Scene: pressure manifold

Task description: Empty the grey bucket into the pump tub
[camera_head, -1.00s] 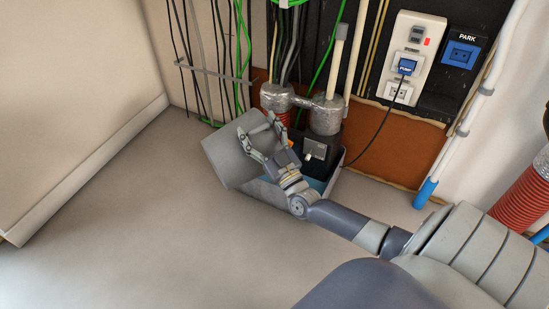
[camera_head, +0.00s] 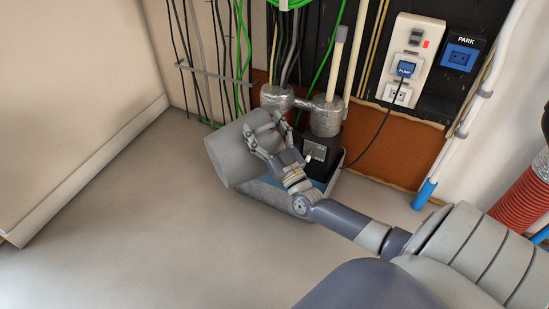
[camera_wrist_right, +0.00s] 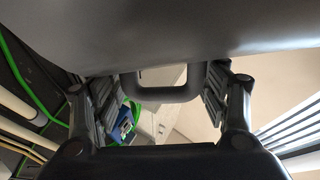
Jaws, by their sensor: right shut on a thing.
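The grey bucket (camera_head: 228,160) is tipped on its side in the head view, above the left part of the pump tub. Its mouth is turned away, so its contents are hidden. The pump tub (camera_head: 268,198) is a grey, low-walled tub on the floor, with some blue inside, partly behind my right arm. My right gripper (camera_head: 262,139) is shut on the bucket. In the right wrist view, the gripper's fingers (camera_wrist_right: 160,90) flank the bucket's grey handle (camera_wrist_right: 168,97), below the bucket's side (camera_wrist_right: 180,30). My left gripper is not in view.
A black pump box (camera_head: 322,155) stands in the tub's right part. Foil-wrapped pipes (camera_head: 326,115) rise behind it. A black cord runs to the blue plug (camera_head: 405,69) on the wall panel. Green and black cables hang behind the bucket. The floor (camera_head: 110,220) at left is clear.

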